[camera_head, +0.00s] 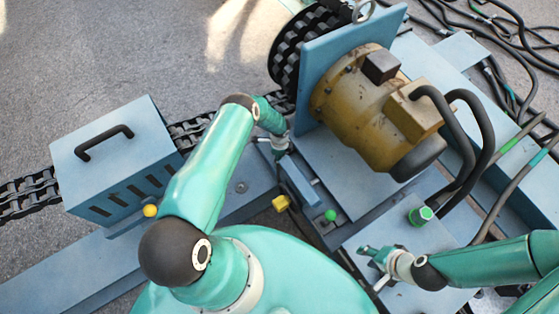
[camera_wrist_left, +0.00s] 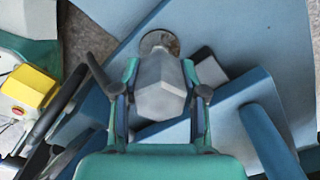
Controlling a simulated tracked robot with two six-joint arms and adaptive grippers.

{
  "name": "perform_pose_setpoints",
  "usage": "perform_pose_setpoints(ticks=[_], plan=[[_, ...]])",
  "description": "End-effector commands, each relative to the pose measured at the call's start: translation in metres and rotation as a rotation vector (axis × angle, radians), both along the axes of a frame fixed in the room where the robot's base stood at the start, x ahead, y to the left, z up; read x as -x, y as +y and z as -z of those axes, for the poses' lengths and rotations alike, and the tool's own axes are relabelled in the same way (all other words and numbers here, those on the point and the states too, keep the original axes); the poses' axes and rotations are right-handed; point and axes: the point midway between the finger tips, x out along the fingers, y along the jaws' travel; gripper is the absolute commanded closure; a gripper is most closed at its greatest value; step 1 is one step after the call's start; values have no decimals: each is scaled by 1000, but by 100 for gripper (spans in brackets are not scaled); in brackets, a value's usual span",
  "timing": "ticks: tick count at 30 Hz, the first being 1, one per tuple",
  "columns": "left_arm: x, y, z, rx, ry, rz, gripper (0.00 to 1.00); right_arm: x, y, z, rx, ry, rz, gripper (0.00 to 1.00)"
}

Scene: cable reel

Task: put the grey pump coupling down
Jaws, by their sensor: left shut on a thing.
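In the left wrist view my left gripper (camera_wrist_left: 160,95) is shut on the grey pump coupling (camera_wrist_left: 160,92), a faceted block between the two fingers. Blue metal lies behind it, with a round metal fitting (camera_wrist_left: 158,42) just past its far end. I cannot tell whether the coupling touches the surface. In the head view my left gripper (camera_head: 280,148) is low beside the blue motor base, and the coupling is mostly hidden there. My right gripper (camera_head: 373,267) is open and empty over a blue plate at the lower right.
A yellow motor (camera_head: 365,105) with black hoses stands on the blue base. A handled blue box (camera_head: 115,160) and a chain (camera_head: 30,192) are at left. A yellow knob (camera_head: 281,203), a green knob (camera_head: 330,215) and a green-capped cylinder (camera_head: 420,216) stand nearby. Cables lie at upper right.

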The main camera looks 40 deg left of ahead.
Motion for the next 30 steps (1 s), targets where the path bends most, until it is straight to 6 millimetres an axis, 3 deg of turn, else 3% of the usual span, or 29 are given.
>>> perform_pose_setpoints(ticks=[8, 20, 21, 25, 30], plan=[[0, 0, 35, 0, 0, -2, 98, 0, 0, 11, 0, 0, 0, 60], [0, -1, 39, 0, 0, 1, 98, 0, 0, 14, 0, 0, 0, 60], [0, -1, 38, 0, 1, 1, 55, 0, 0, 14, 0, 0, 0, 60], [0, -1, 38, 0, 0, 1, 33, 0, 0, 13, 0, 0, 0, 60], [0, -1, 38, 0, 0, 1, 33, 0, 0, 13, 0, 0, 0, 60]])
